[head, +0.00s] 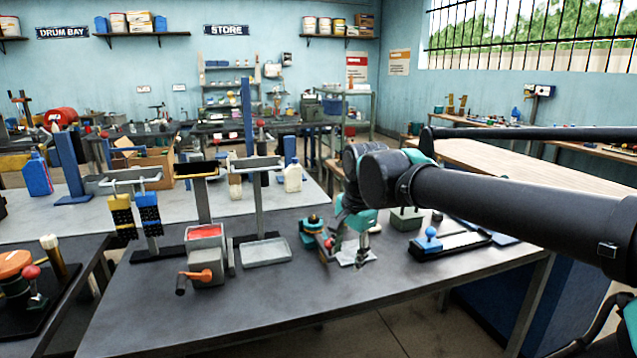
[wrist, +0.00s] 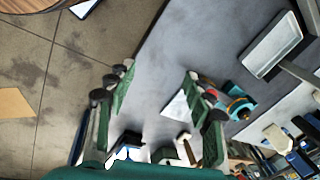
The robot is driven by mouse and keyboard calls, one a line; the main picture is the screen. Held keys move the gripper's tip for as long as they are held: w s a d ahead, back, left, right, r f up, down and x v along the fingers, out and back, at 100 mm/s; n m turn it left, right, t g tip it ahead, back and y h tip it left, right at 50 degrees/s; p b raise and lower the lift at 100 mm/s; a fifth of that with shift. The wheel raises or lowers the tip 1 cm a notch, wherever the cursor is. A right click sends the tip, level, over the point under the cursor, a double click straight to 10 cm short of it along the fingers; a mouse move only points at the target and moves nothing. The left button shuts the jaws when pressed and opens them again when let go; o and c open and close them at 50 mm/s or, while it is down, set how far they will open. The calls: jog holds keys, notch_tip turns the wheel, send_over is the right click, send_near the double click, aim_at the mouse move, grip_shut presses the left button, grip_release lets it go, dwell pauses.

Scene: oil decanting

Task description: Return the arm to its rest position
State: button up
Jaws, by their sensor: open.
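My arm (head: 480,197) reaches in from the right in the head view, its dark links running across above the bench. My gripper (head: 362,262) hangs at the arm's end over the middle right of the dark bench. It is partly hidden by its own links in the head view. In the wrist view my gripper (wrist: 160,72) shows two green fingers standing well apart, with nothing held between them. The grey bench top and a white sheet (wrist: 176,106) show beyond the fingers.
Hanging yellow and blue pieces are at left. The front strip of the bench is clear.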

jog(key=s+d+f+n, duration=0.2)
jog(key=d+f+n, duration=0.1)
jog(key=f, duration=0.4)
jog(key=s+d+f+n+t, duration=0.1)
jog(key=s+d+f+n, duration=0.1)
jog(key=d+f, duration=0.3)
jog(key=s+d+f+n+h, duration=0.1)
jog(key=d+f+n, duration=0.3)
jog(key=f, duration=0.4)
jog(key=shift+s+f+n+t, duration=0.35)
jog(key=shift+s+n, duration=0.25)
jog(key=shift+s, duration=0.2)
jog(key=shift+r, duration=0.1)
